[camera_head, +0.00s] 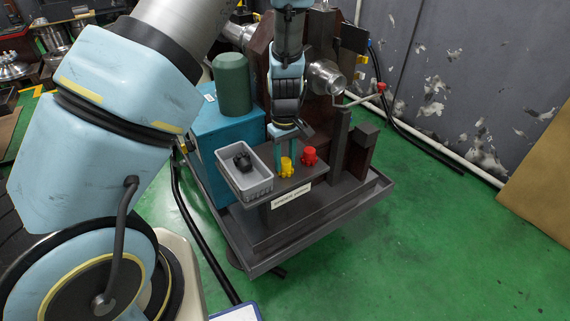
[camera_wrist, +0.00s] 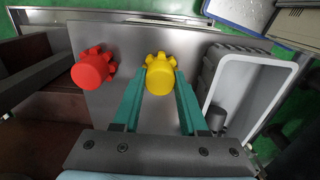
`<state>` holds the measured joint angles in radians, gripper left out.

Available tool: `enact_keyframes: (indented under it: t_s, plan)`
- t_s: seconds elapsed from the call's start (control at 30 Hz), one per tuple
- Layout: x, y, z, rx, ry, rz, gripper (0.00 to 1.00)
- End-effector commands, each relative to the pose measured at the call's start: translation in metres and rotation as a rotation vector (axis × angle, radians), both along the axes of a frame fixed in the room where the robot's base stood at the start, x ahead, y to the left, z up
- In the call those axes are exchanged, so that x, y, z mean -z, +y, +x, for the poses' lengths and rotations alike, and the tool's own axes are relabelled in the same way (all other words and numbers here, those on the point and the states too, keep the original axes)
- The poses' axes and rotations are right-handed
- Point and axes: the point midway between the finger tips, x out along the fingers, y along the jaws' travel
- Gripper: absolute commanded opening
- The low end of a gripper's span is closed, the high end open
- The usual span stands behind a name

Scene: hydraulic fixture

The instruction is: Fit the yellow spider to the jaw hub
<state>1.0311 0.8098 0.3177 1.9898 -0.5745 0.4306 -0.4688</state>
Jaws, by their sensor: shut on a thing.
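The yellow spider (camera_head: 287,170) is a toothed piece at the shelf's front, and also shows in the wrist view (camera_wrist: 160,76). My gripper (camera_head: 286,158) points down at it from above; its teal fingers (camera_wrist: 161,88) are shut on its two sides. I cannot tell whether the spider still touches the shelf. A shiny metal hub (camera_head: 327,77), which looks like the jaw hub, sticks out of the fixture above and to the right of the shelf. The jaw hub does not clearly show in the wrist view.
A red spider (camera_head: 309,156) stands close to the right of the yellow one on the dark shelf (camera_head: 290,184). A grey bin (camera_head: 252,188) with a black piece (camera_head: 243,161) stands to the left. Dark posts (camera_head: 340,142) and a bent, red-ended rod (camera_head: 358,99) stand near the hub.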

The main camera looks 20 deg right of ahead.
Motion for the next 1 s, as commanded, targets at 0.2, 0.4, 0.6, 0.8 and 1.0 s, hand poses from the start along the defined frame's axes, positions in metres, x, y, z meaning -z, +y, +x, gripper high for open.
enact_keyframes:
  t_s: [0.2, 0.4, 0.6, 0.8, 1.0]
  plan:
    - [0.0, 0.0, 0.0, 0.0, 0.0, 0.0, 0.0]
    - [-0.003, 0.0, 0.0, 0.0, 0.0, 0.0, 0.0]
    - [-0.013, 0.0, 0.0, -0.001, 0.0, -0.001, 0.0]
    - [-0.022, 0.0, 0.0, -0.001, 0.0, -0.001, 0.0]
    - [-0.032, 0.0, 0.0, 0.0, 0.0, 0.0, 0.0]
